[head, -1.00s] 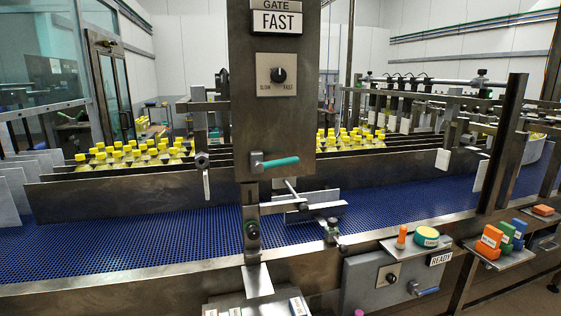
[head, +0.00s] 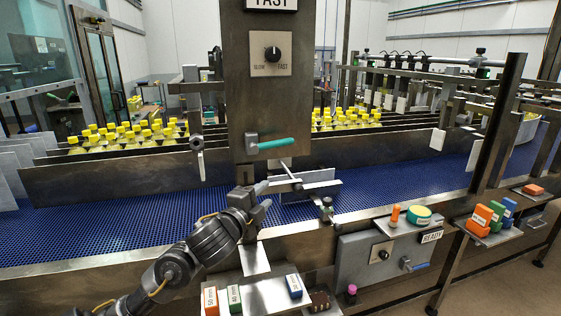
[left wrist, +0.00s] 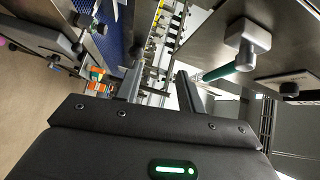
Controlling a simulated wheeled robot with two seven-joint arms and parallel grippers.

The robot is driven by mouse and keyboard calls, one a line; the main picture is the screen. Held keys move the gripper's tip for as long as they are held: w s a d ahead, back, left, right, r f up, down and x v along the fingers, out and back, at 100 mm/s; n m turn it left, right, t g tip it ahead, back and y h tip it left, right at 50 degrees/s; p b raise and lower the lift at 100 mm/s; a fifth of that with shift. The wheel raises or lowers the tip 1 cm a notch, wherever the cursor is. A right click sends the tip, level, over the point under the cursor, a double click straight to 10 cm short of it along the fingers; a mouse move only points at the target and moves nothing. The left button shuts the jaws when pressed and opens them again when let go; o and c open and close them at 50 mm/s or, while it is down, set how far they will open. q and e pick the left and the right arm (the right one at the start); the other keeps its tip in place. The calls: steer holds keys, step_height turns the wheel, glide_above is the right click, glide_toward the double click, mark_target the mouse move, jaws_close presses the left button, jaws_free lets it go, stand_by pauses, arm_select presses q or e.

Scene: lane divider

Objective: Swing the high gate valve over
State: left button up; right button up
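The high gate valve is a lever with a teal handle (head: 277,144) on the upright steel panel, below the dial; the handle points right, close to level. In the left wrist view the teal handle (left wrist: 218,73) runs from its grey hub toward the right-hand finger. My left gripper (head: 264,196) is below the valve, in front of the panel's lower post. In the left wrist view its two fingers (left wrist: 160,88) stand apart with nothing held between them. I cannot tell whether a finger touches the handle. My right gripper is not in view.
A SLOW/FAST dial (head: 272,54) sits above the valve. A lower box (head: 360,262) carries a blue-handled valve (head: 415,266). The blue conveyor (head: 110,222) runs behind. Shelves hold coloured blocks (head: 481,217) and labelled blocks (head: 234,298). A metal bracket (head: 308,186) juts out near my gripper.

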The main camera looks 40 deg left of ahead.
mark_target(278, 145)
arm_select(q)
step_height(278, 145, up, 9)
steer(key=s+m+t, duration=0.1)
steer(key=m+t, duration=0.2)
steer(key=shift+h, duration=0.3)
steer(key=p+x, duration=0.3)
steer(key=x, duration=0.7)
steer(key=shift+w, duration=0.3)
steer(key=shift+c, duration=0.3)
jaws_close()
